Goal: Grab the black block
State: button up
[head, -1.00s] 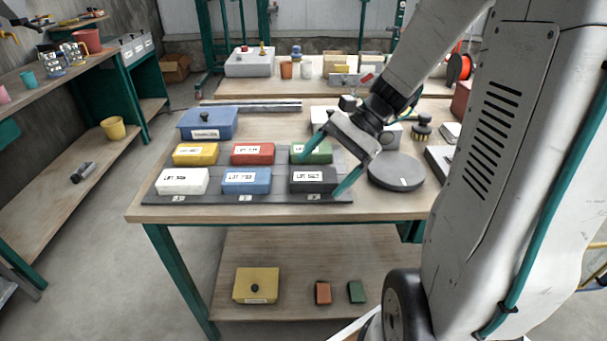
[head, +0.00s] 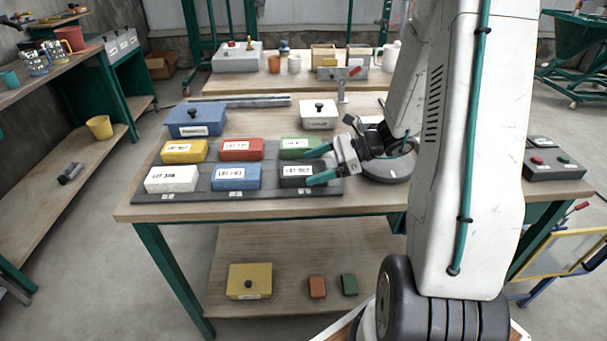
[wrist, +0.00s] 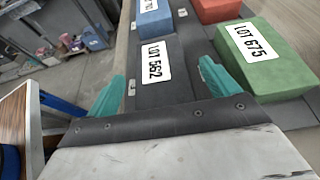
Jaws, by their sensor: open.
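The black block (head: 291,181) sits at the front right of the dark mat (head: 205,195), with a white label that reads LOT 562 in the wrist view (wrist: 165,83). My gripper (head: 320,166) is at the block's right end, its teal fingers spread and empty. In the wrist view the fingers (wrist: 160,95) lie to either side of the block, one on the left and one on the right beside the green block. The block's near end is hidden behind the gripper body. I cannot tell whether a finger touches it.
The green block (head: 298,146) is just behind the black one, and the blue block (head: 236,176) is to its left. Red (head: 241,149), yellow (head: 184,151) and white (head: 171,178) blocks share the mat. A round grey disc (head: 388,168) lies right of it.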

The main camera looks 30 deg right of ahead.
jog(key=shift+x, duration=1)
jog(key=shift+c, duration=0.4)
jog(key=shift+r, duration=0.1)
jog(key=c, duration=1.4)
